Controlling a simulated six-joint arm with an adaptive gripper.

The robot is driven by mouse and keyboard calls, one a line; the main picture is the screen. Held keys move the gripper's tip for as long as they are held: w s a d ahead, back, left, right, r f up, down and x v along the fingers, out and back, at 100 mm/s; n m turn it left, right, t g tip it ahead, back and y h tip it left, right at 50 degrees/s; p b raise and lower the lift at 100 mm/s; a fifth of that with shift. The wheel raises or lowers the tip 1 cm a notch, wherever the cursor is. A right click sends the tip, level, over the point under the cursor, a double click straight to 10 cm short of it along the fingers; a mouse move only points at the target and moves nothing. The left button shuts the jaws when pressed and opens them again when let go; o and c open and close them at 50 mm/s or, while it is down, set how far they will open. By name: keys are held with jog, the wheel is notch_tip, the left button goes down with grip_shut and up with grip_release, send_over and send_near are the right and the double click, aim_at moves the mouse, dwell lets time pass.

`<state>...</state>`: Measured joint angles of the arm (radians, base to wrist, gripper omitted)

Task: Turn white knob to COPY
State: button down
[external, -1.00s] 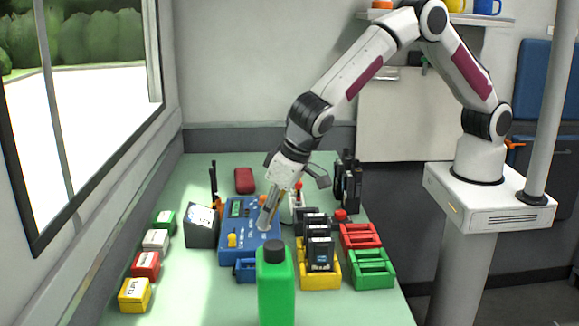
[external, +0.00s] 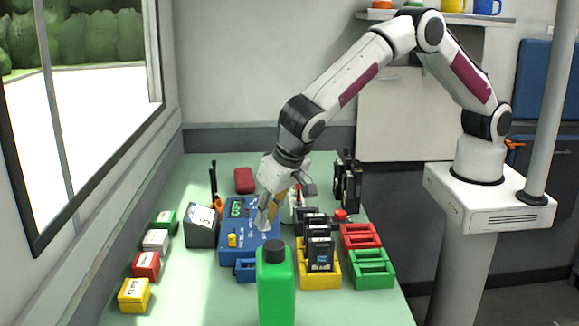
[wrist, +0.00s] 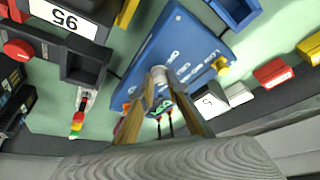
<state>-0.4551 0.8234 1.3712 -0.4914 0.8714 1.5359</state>
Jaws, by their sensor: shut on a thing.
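The white knob (wrist: 158,76) is on the top face of the blue panel box (external: 234,250), seen up close in the wrist view. My gripper (external: 263,224) reaches down to the right part of the box; in the wrist view its two fingers (wrist: 162,100) are closed around the white knob. The knob's pointer and the COPY label cannot be read. A yellow knob (external: 232,240) sits at the box's left front, and a green display (external: 236,208) is at its back left.
A green bottle (external: 276,290) stands in front of the box. A yellow rack (external: 320,282) with black radios is at right, beside red (external: 361,236) and green (external: 371,270) racks. A dark block (external: 201,226) stands left. Several coloured boxes line the window side.

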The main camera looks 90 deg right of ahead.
jog(key=shift+s+f, duration=0.1)
jog(key=c, duration=2)
grip_release()
jog(key=shift+o, duration=0.2)
jog(key=shift+n, duration=0.4)
jog(key=shift+d+n+t+y, duration=0.15)
jog(key=shift+n+y, duration=0.25)
jog(key=shift+n, duration=0.55)
jog(key=shift+d+n+t+y, duration=0.1)
jog(key=shift+n+t+y, duration=0.25)
jog(key=shift+n, duration=0.6)
jog(key=shift+n+y, duration=0.35)
jog(key=shift+n, duration=0.45)
jog(key=shift+d+n+y, duration=0.15)
jog(key=shift+n+y, duration=0.35)
jog(key=shift+n, duration=0.9)
jog(key=shift+d+n+y, duration=0.15)
jog(key=shift+n+y, duration=0.65)
jog(key=shift+n, duration=1.2)
jog(key=shift+d+n+g+y, duration=0.1)
jog(key=shift+n+g+y, duration=0.2)
jog(key=shift+n, duration=0.7)
jog(key=shift+d+n+g+y, duration=0.15)
jog(key=shift+n+y, duration=0.25)
jog(key=shift+n, duration=0.6)
